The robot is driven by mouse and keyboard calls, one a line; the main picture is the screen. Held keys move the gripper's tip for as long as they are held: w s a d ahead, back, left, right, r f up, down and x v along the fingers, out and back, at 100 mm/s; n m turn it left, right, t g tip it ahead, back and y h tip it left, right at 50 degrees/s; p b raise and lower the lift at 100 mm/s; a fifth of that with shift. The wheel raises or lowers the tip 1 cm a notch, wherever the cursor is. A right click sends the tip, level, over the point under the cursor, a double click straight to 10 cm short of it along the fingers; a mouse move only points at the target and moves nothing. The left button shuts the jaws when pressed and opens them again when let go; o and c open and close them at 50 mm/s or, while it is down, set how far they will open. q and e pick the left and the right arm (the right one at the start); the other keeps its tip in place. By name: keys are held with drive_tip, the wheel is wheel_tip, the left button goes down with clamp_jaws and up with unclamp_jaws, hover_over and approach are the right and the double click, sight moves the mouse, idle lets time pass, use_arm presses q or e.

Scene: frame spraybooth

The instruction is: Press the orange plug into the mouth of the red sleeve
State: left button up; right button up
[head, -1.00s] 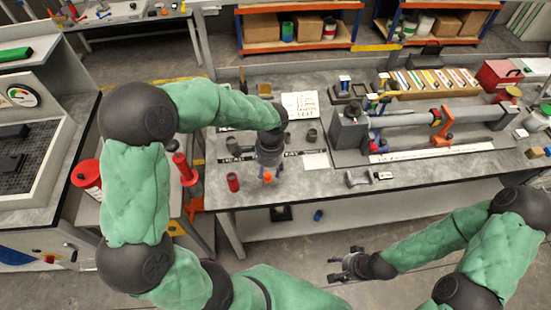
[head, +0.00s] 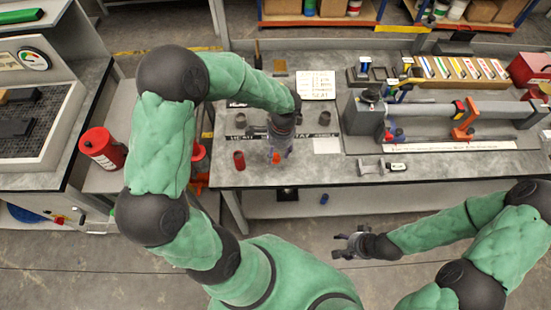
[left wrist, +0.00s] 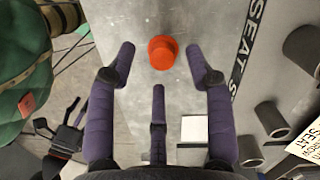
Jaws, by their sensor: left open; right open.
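The orange plug (head: 276,158) is on the grey bench top near its front edge. The red sleeve (head: 239,160) stands upright on the bench just left of the plug, its dark mouth facing up. My left gripper (head: 279,151) is above the plug, fingers pointing down. In the left wrist view the plug (left wrist: 162,53) lies between the open, spread fingertips, with a gap on each side. The sleeve does not show in that view. My right gripper (head: 350,245) is open and empty, out in front of the bench and away from both parts.
Dark grey cylinders (head: 324,118) stand behind on the bench, by a lettered strip and a white card (head: 327,146). A long clamp fixture (head: 440,115) fills the right side. A small metal piece (head: 371,168) lies near the front edge. A red canister (head: 101,148) stands left.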

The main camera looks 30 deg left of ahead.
sight(276, 156)
use_arm(q)
drive_tip(key=f, duration=0.3)
drive_tip(key=shift+s+a+f+b, duration=0.1)
drive_tip(key=shift+a+f+b, duration=0.15)
drive_tip(key=shift+f+b, duration=0.05)
drive_tip(key=c, duration=0.9)
drive_tip(key=shift+o, duration=0.2)
drive_tip(key=shift+r, duration=0.1)
